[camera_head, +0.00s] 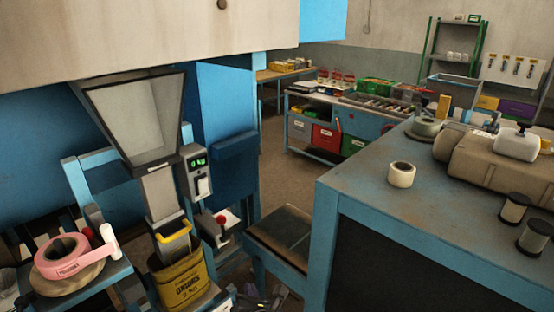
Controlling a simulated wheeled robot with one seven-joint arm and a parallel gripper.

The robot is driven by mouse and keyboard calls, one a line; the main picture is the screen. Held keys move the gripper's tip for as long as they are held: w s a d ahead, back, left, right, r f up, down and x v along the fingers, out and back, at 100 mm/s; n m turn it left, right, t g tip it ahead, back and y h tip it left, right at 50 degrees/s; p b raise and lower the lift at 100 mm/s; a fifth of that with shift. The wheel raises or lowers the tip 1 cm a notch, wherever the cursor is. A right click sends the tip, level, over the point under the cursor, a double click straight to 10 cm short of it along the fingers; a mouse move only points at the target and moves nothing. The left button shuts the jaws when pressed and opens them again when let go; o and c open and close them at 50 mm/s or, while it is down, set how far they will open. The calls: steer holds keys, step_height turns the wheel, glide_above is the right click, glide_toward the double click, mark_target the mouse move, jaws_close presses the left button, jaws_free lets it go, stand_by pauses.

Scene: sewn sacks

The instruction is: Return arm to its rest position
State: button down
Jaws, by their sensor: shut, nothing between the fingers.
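My gripper and arm do not show clearly anywhere in the head camera view. A yellow sack (183,284) with dark printing stands upright under the spout of a grey hopper (142,120) at the left. A yellow clamp or rim (173,238) sits at the spout just above the sack.
A blue bench (345,235) with a grey top fills the right, holding a white thread roll (402,174), dark spools (514,208) and a tan machine (490,168). A pink tape roll (62,256) lies at left. Open floor (275,170) shows between.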

steer(key=s+d+f+m+g+h+b, duration=0.1)
steer(key=d+f+m+g+h, duration=0.25)
steer(key=d+m, duration=0.55)
steer(key=s+d+f+m+g+h+b, duration=0.1)
steer(key=s+d+f+m+g+h, duration=0.15)
steer(key=d+f+m, duration=0.45)
steer(key=s+d+r+m+g+y+b, duration=0.1)
steer(key=s+d+r+m+g, duration=0.1)
steer(key=r+m, duration=0.5)
steer(key=s+d+r+m+g, duration=0.3)
steer(key=s+r+m, duration=0.3)
steer(key=m, duration=0.5)
steer(key=shift+s+d+r+y+b, duration=0.35)
steer(key=shift+s+d+y+b, duration=0.05)
steer(key=shift+d, duration=0.05)
